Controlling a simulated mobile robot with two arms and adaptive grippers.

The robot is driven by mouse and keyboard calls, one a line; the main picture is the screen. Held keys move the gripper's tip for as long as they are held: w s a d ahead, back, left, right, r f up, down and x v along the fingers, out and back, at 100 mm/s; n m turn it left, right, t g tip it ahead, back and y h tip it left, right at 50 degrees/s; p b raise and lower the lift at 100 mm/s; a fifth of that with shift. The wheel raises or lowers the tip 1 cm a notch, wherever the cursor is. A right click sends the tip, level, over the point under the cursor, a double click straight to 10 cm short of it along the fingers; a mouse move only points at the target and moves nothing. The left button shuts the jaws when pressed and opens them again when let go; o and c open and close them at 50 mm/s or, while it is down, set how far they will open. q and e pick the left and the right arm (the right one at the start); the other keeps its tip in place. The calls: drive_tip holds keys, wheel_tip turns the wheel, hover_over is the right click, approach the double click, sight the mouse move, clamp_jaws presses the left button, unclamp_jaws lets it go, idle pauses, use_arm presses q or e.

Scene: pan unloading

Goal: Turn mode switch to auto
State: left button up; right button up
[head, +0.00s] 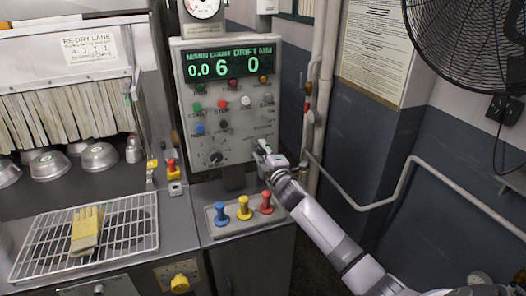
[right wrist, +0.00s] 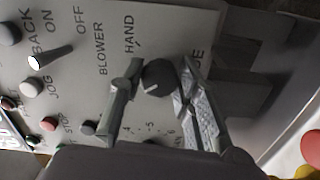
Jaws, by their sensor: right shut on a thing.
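The mode switch is a dark round knob (right wrist: 158,76) at the lower right of the grey control panel (head: 232,150). In the right wrist view the word HAND stands beside it, and a label ending in DE is partly covered. A pale mark shows on the knob, but I cannot tell its exact setting; no AUTO label shows. My right gripper (head: 264,150) reaches the panel from the right, its two fingers (right wrist: 160,70) shut on the knob's sides. In the head view the gripper hides the knob. My left gripper is out of view.
Other panel controls are close by: a blower toggle (right wrist: 52,57), a numbered dial (head: 215,158) and several coloured buttons. Blue, yellow and red knobs (head: 243,208) stand on the ledge below. Pipes (head: 318,100) run right of the panel. A yellow glove (head: 86,229) lies on a wire rack at left.

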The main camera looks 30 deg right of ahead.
drive_tip(key=shift+n, duration=0.6)
drive_tip(key=shift+f, duration=0.1)
drive_tip(key=o, duration=1.1)
drive_tip(key=shift+o, duration=0.2)
drive_tip(key=v, duration=1.2)
